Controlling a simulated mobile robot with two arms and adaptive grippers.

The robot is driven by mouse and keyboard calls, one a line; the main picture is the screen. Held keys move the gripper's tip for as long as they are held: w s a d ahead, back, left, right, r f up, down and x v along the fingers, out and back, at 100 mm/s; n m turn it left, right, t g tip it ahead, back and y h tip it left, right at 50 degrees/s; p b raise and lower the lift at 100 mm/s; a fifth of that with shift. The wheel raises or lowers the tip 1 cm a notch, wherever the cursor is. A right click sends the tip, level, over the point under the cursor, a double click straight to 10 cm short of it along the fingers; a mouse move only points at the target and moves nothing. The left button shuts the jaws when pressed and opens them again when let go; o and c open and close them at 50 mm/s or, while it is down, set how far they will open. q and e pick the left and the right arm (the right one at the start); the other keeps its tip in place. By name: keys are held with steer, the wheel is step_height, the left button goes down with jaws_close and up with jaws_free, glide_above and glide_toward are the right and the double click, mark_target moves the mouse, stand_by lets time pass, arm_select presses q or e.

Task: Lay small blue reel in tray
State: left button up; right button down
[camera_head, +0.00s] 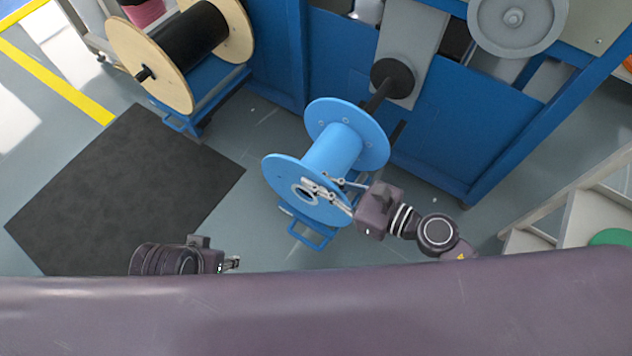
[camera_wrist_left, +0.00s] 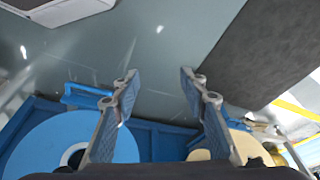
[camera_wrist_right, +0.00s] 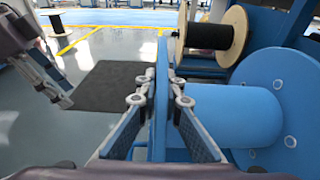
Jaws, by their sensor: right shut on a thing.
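A light blue reel (camera_head: 335,148) stands by the blue machine, in line with a dark shaft at its far flange. My right gripper (camera_head: 316,187) is at its near flange; the right wrist view shows its fingers (camera_wrist_right: 160,88) shut on the flange edge of the blue reel (camera_wrist_right: 262,105). My left gripper (camera_head: 232,263) is low in the head view, away from the reel. In the left wrist view its fingers (camera_wrist_left: 160,85) are apart and empty, with a blue flange (camera_wrist_left: 50,140) beyond. I cannot tell which thing is the tray.
A wooden-flanged reel with black winding (camera_head: 188,38) stands on a blue stand at upper left. The blue machine (camera_head: 440,120) fills the back. A dark mat (camera_head: 125,195) lies on open floor at left. A pale shelf-like frame (camera_head: 580,210) with a green disc stands at right.

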mark_target(344, 200)
arm_select(q)
steer(key=shift+s+a+r+b, duration=0.15)
steer(key=shift+s+r+b, duration=0.25)
steer(key=shift+r, duration=0.2)
steer(key=shift+s+a+r+b, duration=0.15)
steer(key=shift+s+r+b, duration=0.1)
steer(key=shift+s+r, duration=0.3)
arm_select(e)
steer(key=shift+s+f, duration=0.2)
steer(key=shift+f, duration=0.35)
steer(key=shift+s+f, duration=0.15)
steer(key=shift+f, duration=0.4)
arm_select(q)
steer(key=shift+f+b, duration=0.25)
steer(key=shift+b, duration=0.05)
arm_select(e)
steer(key=shift+f, duration=0.35)
steer(key=c, duration=2)
jaws_free()
steer(key=shift+f, duration=0.1)
steer(key=v, duration=0.3)
steer(key=r+v, duration=0.1)
steer(key=v, duration=0.6)
steer(key=shift+r, duration=0.25)
arm_select(q)
steer(key=shift+w, duration=0.15)
arm_select(e)
steer(key=shift+s+d+r, duration=0.35)
steer(key=shift+d, duration=0.3)
